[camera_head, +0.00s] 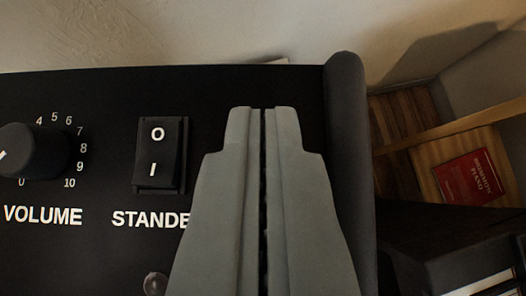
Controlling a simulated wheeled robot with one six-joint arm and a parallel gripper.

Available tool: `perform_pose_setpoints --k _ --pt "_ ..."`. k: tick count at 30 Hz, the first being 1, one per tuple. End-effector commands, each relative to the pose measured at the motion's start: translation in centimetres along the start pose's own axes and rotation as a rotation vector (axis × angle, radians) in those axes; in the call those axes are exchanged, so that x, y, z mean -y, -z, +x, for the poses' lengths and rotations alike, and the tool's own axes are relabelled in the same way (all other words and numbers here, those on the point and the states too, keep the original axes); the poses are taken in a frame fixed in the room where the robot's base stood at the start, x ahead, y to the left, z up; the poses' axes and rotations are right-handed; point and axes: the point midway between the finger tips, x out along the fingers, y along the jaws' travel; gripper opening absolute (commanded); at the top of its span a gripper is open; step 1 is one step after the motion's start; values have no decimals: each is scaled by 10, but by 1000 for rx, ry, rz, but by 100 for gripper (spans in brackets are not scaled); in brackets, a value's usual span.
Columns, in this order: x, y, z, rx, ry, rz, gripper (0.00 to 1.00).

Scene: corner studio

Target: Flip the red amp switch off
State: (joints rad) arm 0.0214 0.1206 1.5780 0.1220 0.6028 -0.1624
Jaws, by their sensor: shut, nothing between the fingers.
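The amp's black control panel (90,98) fills the left and middle of the camera view. No red switch shows; whatever lies behind my gripper on the panel is hidden. My gripper (263,110) is shut and empty, its fingertips in front of the panel to the right of the black switch. I cannot tell whether it touches the panel.
A black volume knob (35,150) with a numbered scale is at the left of the panel. The panel ends at a rounded dark side edge (347,130). Beyond it at right, a red book (472,178) lies on a wooden surface. A pale wall stands behind.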

Motion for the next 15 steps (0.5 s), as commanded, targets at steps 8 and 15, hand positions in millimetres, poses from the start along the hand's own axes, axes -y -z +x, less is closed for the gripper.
perform_pose_setpoints --k 8,15 --pt "0 -4 5 13 1 1 0" --pt "0 4 9 11 1 1 0"
